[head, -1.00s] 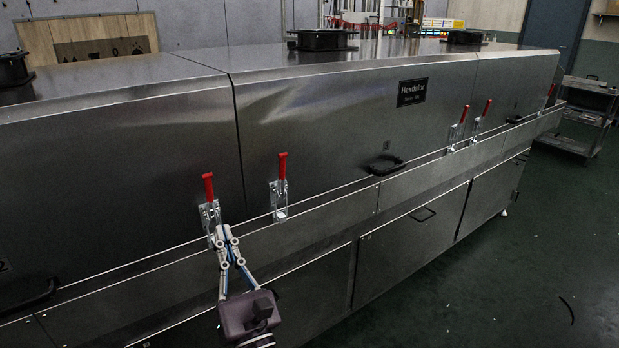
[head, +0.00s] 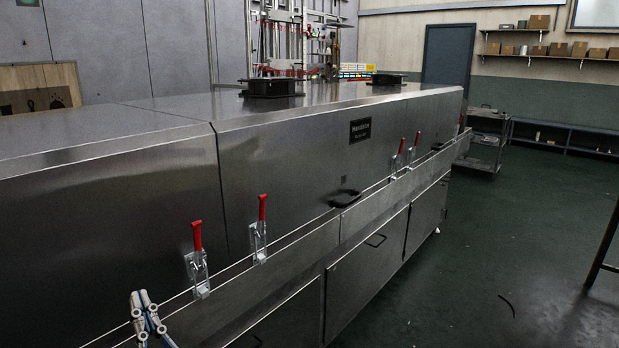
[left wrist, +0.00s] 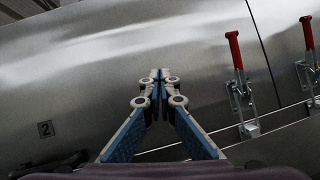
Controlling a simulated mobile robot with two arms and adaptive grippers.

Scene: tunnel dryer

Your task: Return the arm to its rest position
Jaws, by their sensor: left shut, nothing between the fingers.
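My left gripper (head: 146,312) shows at the bottom left of the head view, in front of the steel dryer (head: 290,150). It is shut and empty, apart from the nearest toggle clamp. In the left wrist view my left gripper (left wrist: 158,82) has its fingertips together and points at the dryer's panel. The nearest red-handled clamp (head: 197,262) stands with its handle up, to the right of the gripper; it also shows in the left wrist view (left wrist: 238,85). A second red-handled clamp (head: 260,230) stands beyond it, handle up. My right gripper is not in view.
More red-handled clamps (head: 405,155) line the dryer farther along. Black handles (head: 345,198) stick out from its front. A metal cart (head: 485,140) stands beyond its far end. The green floor (head: 480,255) to the right is mostly clear, with a dark leg at the right edge.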

